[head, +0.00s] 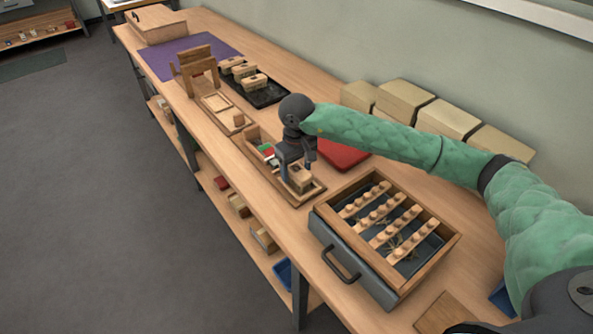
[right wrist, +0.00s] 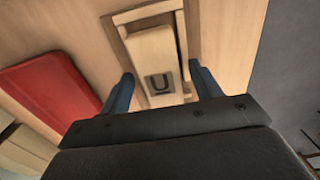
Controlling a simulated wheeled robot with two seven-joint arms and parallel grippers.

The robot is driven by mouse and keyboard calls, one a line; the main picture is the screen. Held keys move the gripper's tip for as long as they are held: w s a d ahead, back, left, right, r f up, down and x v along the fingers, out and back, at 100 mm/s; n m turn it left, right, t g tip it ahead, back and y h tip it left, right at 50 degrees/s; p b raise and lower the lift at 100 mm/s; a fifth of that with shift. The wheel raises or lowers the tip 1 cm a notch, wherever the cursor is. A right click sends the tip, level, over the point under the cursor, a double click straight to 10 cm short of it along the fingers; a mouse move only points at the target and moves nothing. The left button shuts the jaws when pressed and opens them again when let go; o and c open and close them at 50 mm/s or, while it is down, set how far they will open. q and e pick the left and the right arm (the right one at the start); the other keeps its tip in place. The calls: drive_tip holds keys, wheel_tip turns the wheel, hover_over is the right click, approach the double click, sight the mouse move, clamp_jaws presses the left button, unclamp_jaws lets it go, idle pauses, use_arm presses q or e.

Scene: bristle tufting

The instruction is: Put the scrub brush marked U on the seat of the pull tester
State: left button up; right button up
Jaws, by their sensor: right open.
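The scrub brush marked U (right wrist: 152,52) is a pale wooden block with a dark U label, lying in a long wooden tray (head: 314,194). It also shows in the head view (head: 300,179), partly hidden by my gripper. My right gripper (head: 297,172) is open over it. In the right wrist view the two fingers (right wrist: 163,88) stand on either side of the brush's labelled end, with gaps visible. A wooden frame with a flat base, which looks like the pull tester (head: 199,77), stands farther back; its pale seat (head: 215,102) looks empty. My left gripper is out of view.
A black tray (head: 268,98) with several brush blocks lies beside the frame, near a purple mat (head: 190,56). A red pad (head: 342,154) lies behind the long tray. An open drawer box (head: 330,225) with knobbed strips stands in front. Boxes (head: 405,98) line the wall.

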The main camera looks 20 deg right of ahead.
sight(297, 168)
wheel_tip(297, 168, up, 10)
drive_tip(key=shift+f+b, duration=0.25)
drive_tip(key=shift+b, duration=0.95)
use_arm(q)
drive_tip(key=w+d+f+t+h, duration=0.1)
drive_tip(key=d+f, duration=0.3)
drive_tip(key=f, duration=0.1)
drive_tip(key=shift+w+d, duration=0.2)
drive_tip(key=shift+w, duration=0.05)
use_arm(e)
drive_tip(key=shift+r, duration=0.75)
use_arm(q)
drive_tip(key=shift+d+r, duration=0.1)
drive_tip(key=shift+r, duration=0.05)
